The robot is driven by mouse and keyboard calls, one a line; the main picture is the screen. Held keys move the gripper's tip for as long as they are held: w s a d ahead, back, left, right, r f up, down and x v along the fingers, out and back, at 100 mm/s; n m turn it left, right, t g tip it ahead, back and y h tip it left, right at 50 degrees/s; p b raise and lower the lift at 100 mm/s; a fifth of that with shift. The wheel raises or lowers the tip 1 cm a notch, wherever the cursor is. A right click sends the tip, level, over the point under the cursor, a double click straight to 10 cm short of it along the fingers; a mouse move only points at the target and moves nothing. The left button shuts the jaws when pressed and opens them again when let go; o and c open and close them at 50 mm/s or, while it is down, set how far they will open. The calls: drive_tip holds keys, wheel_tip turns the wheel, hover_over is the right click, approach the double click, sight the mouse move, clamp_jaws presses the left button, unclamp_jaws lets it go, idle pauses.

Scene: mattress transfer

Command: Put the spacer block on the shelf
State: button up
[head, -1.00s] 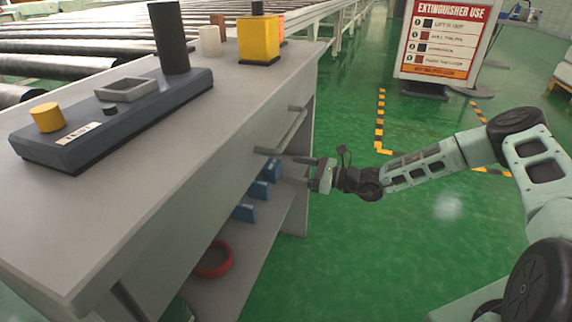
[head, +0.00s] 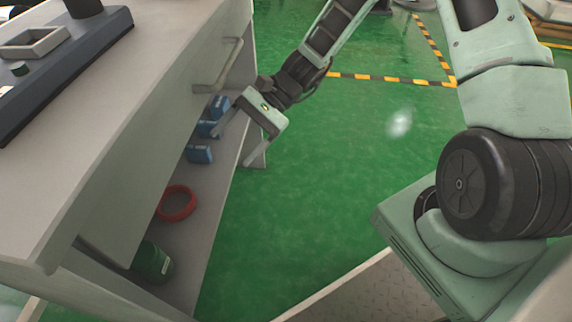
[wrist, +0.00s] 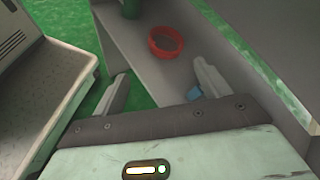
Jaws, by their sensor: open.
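Several blue blocks stand in a row on the lower shelf (head: 186,240) under the workbench: a far one (head: 219,104), a middle one (head: 207,130) and a near one (head: 200,155). I cannot tell whether one of them is the spacer block. My gripper (head: 236,150) is open, its fingers pointing down and left at the shelf's open side, with nothing seen between them. In the wrist view, my gripper (wrist: 163,75) has its fingers wide apart. Part of a blue block (wrist: 194,93) shows beside the right finger, which partly hides it.
A red ring (head: 177,203) and a green canister (head: 153,262) sit on the same shelf, nearer me. The workbench top (head: 150,100) overhangs the shelf, and a handle bar (head: 220,65) sticks out from its side. Green floor (head: 330,170) is clear to the right.

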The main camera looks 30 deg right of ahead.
drive_tip(key=s+r+n+t+h, duration=0.1)
drive_tip(key=s+r+n+h, duration=0.5)
drive_tip(key=s+n, duration=0.3)
drive_tip(key=s+r+n+t+h, duration=0.1)
drive_tip(key=s+r+n+h, duration=0.4)
drive_tip(key=s+n, duration=0.3)
drive_tip(key=s+r, duration=0.1)
drive_tip(key=s, duration=0.2)
drive_tip(key=shift+s+d+n+h, duration=0.15)
drive_tip(key=shift+s+n+h, duration=0.25)
wheel_tip(320, 180, up, 37)
drive_tip(key=p, duration=3.7)
drive_tip(key=shift+r, duration=0.2)
